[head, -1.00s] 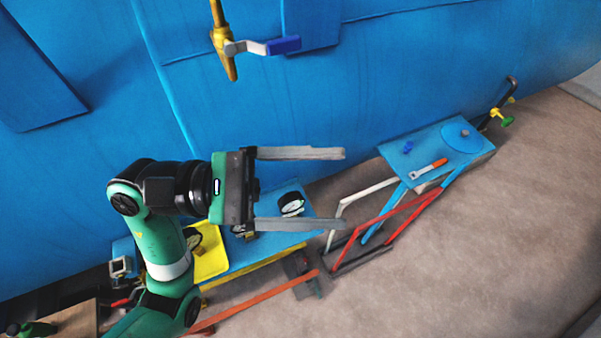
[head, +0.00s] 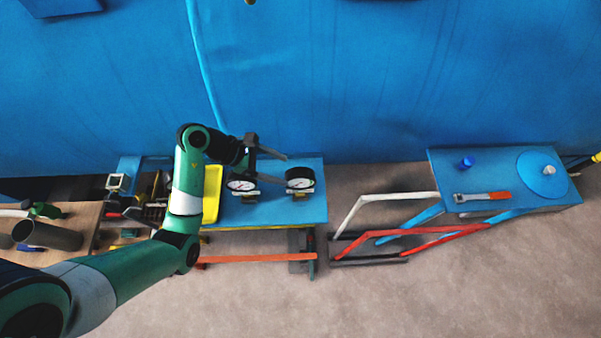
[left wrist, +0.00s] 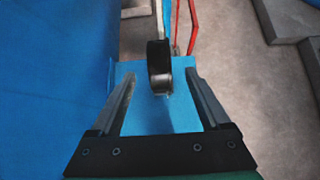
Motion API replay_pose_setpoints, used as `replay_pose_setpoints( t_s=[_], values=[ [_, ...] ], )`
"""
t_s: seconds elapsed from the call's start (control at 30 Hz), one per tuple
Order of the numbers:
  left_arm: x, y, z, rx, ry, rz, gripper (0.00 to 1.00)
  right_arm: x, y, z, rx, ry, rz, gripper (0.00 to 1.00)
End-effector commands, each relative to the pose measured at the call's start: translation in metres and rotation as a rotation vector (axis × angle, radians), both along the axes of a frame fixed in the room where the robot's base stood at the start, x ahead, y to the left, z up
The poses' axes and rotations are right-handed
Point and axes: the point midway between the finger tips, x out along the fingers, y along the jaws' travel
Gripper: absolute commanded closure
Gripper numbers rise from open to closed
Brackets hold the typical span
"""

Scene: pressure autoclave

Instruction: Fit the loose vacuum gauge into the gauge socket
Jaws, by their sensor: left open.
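Two round gauges with white dials and dark cases are on the blue bench (head: 262,213). One gauge (head: 242,184) is at left and another gauge (head: 300,179) at right; I cannot tell which is loose. Both show metal fittings below the dial. No empty gauge socket can be made out. My left gripper (head: 284,169) is open and points right, its fingertips just left of the right gauge. In the left wrist view, a dark gauge (left wrist: 159,66) stands edge-on ahead, between the open fingers (left wrist: 160,80), with gaps on both sides. My right gripper is not in view.
A yellow tray (head: 212,196) lies at the bench's left end. A blue wall (head: 370,90) rises behind. At right, a blue stand (head: 520,190) carries an orange-handled wrench (head: 484,196) and a small blue part (head: 466,162). White and red rails stand between.

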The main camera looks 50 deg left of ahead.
Motion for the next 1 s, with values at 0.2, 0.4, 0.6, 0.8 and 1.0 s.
replay_pose_setpoints(
  t_s=[0.2,0.4,0.6,0.8,1.0],
  values=[
    [0.013,-0.010,-0.015,0.000,0.000,0.000,0.20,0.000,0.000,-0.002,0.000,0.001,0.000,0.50],
    [0.022,-0.018,-0.024,-0.001,0.001,-0.003,0.20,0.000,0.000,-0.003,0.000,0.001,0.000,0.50],
    [0.041,-0.033,-0.046,0.000,0.000,-0.003,0.20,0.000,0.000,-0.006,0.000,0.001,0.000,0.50],
    [0.044,-0.035,-0.048,0.000,-0.002,0.000,0.20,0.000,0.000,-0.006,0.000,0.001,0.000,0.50],
    [0.044,-0.034,-0.048,0.000,-0.002,0.000,0.43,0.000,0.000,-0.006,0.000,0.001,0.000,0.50]
  ],
)
